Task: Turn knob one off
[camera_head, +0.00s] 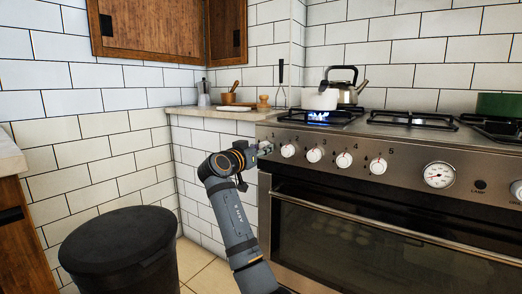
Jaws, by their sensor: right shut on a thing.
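Knob one (265,147) is the leftmost knob on the steel front panel of the stove (415,158), under the label 1. It is largely hidden by my right gripper (257,151), which is shut on it from the left front. The knob's pointer cannot be made out. A blue flame (318,116) shows on the left burner, under a white pot (320,99). My left gripper is not in view.
Several other white knobs, such as knob two (288,151), sit to the right. The oven handle (375,228) runs below the panel. A black bin (118,250) stands at the lower left. A kettle (342,88) is behind the pot.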

